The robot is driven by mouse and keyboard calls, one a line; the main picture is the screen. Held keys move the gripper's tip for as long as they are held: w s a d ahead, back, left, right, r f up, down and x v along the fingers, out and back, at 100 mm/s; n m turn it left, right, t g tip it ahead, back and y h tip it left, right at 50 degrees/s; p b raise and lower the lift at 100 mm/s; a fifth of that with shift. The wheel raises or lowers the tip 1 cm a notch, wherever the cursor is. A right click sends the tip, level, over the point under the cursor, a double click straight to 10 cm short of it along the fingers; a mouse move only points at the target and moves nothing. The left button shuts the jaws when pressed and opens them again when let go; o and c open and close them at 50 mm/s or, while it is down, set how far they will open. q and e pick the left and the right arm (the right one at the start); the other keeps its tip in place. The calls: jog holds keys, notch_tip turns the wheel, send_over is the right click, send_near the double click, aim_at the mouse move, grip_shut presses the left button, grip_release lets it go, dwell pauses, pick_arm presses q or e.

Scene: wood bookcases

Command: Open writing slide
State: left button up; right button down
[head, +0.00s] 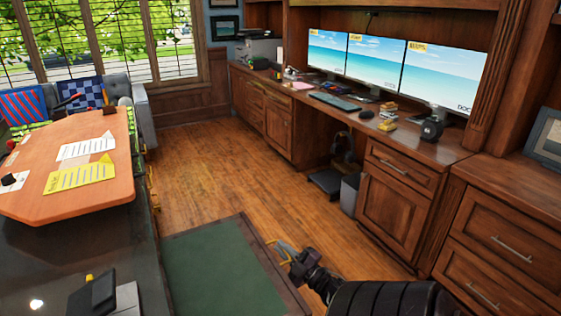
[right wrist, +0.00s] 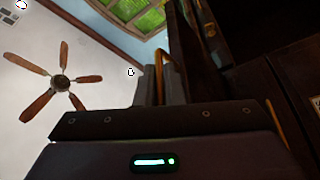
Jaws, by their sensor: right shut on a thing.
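The writing slide (head: 215,265) is a flat green panel with a dark wood frame. In the head view it sticks out from the right side of the dark desk (head: 60,235), over the floor. A gold handle (head: 272,243) is at its outer right edge. My right gripper (head: 285,249) is at this handle, with its arm coming in from the lower right. In the right wrist view the gold handle (right wrist: 159,62) stands between the grey fingers of the right gripper (right wrist: 160,88), which is shut on it. My left gripper is not in view.
An orange board (head: 95,190) with paper sheets lies on the desk. A dark object (head: 92,297) sits near the bottom left. A wood cabinet row (head: 395,205) with monitors (head: 375,60) runs along the right. The wood floor (head: 230,165) between is clear.

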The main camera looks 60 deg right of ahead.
jog(key=c, duration=1.5)
grip_release()
jog(key=shift+c, duration=0.2)
jog(key=v, duration=0.7)
jog(key=shift+s, duration=0.4)
jog(key=shift+f, duration=0.1)
